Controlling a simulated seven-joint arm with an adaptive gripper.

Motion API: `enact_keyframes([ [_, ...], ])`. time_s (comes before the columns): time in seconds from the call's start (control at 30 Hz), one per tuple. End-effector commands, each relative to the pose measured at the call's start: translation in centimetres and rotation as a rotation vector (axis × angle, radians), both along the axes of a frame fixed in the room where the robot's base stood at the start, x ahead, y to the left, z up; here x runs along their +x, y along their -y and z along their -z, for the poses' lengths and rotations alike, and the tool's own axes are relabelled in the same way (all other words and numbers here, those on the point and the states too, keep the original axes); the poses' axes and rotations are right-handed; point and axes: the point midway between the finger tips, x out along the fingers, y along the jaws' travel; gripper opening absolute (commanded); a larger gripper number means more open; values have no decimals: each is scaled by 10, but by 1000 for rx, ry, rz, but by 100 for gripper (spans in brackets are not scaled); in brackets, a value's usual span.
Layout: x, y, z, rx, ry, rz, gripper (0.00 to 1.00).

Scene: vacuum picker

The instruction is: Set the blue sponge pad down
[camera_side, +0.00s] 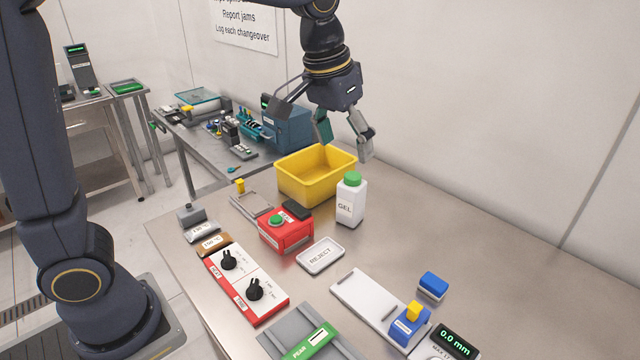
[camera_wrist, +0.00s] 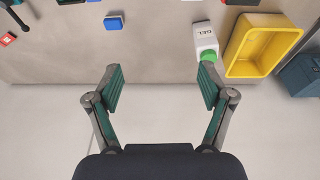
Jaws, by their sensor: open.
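The blue sponge pad (camera_side: 432,285) lies on the metal table at the right, next to the grey plate with the blue and yellow part. It also shows in the wrist view (camera_wrist: 114,23), at the top left, lying apart from my fingers. My gripper (camera_side: 343,138) is open and empty, held in the air above the far side of the table, near the yellow bin. In the wrist view my gripper (camera_wrist: 162,90) has its two fingers wide apart with nothing between them.
A yellow bin (camera_side: 308,194) and a white GEL bottle (camera_side: 351,203) with a green cap stand below my gripper. A red box (camera_side: 286,238) with a green button, a white REJECT tray (camera_side: 320,256) and a knob panel (camera_side: 246,284) sit nearer. The table's right side is largely bare.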

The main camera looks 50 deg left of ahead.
Motion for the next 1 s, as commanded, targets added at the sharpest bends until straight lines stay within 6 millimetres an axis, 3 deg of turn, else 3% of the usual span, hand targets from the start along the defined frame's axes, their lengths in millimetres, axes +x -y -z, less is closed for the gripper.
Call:
enact_keyframes([
  [0.03,-28,-18,-11,-1,38,-7,80],
  [0.07,-43,-27,-13,1,56,-7,80],
  [0.2,-112,-60,-10,15,138,-13,80],
  [0.3,-150,-75,3,26,186,-15,80],
  [0.4,-175,-82,16,37,218,-17,80],
  [0.6,-192,-87,29,47,241,-16,80],
  [1.0,-192,-87,28,47,239,-16,80],
])
